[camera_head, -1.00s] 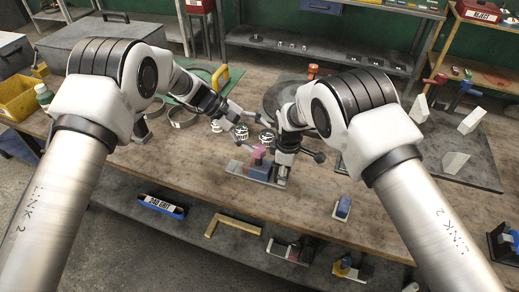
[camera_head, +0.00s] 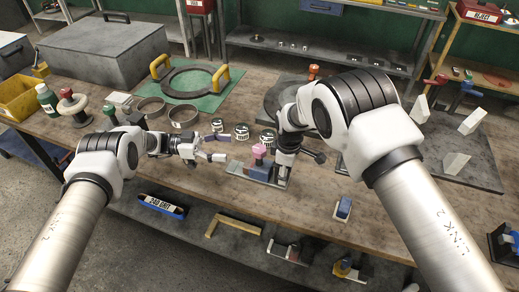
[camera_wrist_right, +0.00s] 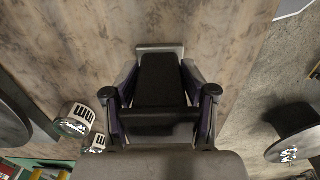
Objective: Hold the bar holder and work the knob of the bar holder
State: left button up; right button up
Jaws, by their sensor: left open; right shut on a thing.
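Two dark metal rings (camera_head: 183,116) and a green mat (camera_head: 208,100) with a yellow-handled ring lie further back. Bench before the holder is clear.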

aim_at(259, 148)
pick_arm(q)
jog(key=d, duration=1.1)
jog(key=shift+s+d, duration=0.1)
jog(key=shift+s, duration=0.2)
jog(key=shift+c, duration=0.3)
jog(key=c, duration=1.1)
